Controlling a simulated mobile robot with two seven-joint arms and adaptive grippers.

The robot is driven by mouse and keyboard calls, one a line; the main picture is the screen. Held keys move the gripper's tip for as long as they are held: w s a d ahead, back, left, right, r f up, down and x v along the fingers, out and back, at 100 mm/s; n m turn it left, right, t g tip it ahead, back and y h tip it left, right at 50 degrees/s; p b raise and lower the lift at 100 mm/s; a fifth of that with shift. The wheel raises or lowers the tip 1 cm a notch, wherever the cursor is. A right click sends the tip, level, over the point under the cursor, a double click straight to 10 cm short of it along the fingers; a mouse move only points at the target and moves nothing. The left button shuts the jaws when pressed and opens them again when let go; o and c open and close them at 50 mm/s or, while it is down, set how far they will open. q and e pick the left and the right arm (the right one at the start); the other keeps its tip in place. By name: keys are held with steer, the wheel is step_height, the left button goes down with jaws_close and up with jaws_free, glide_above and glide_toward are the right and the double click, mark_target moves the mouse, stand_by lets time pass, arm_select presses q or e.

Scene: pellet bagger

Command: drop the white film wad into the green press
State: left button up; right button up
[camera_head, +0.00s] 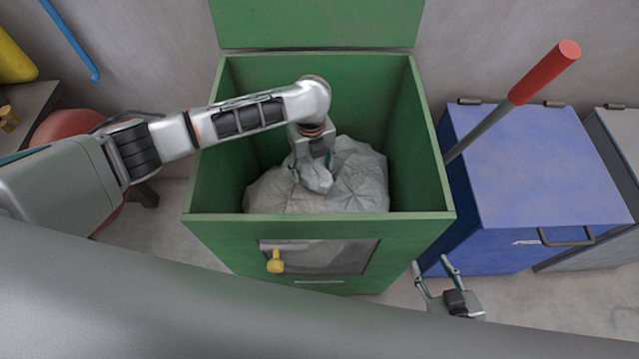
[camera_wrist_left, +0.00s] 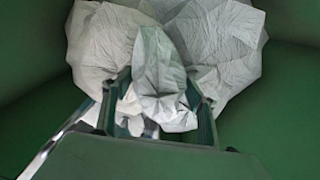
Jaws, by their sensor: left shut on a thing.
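The green press (camera_head: 317,225) stands open in the middle of the head view, its lid raised at the back. Crumpled white film (camera_head: 355,180) lies heaped inside it. My left gripper (camera_head: 311,178) reaches down inside the press and is shut on the white film wad (camera_head: 317,178). In the left wrist view the wad (camera_wrist_left: 158,75) sits between the fingers, with the heaped film (camera_wrist_left: 225,45) behind it. I cannot tell whether the wad touches the heap. My right gripper (camera_head: 437,283) is open and empty, low in front of the press's right side.
A blue lidded bin (camera_head: 540,170) stands right of the press, with a red-handled pole (camera_head: 545,72) leaning there. A grey bin (camera_head: 622,145) is further right. A red round object (camera_head: 75,128) is at left.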

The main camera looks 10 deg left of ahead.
arm_select(q)
steer(key=shift+r, duration=0.15)
arm_select(e)
steer(key=shift+r, duration=0.1)
arm_select(q)
steer(key=o, duration=1.2)
steer(key=shift+c, duration=0.2)
arm_select(e)
steer(key=shift+s+a+f, duration=0.1)
steer(key=shift+s+f, duration=0.1)
steer(key=shift+s, duration=0.05)
steer(key=shift+s+f, duration=0.1)
steer(key=shift+s, duration=0.05)
arm_select(q)
step_height(320, 180, up, 12)
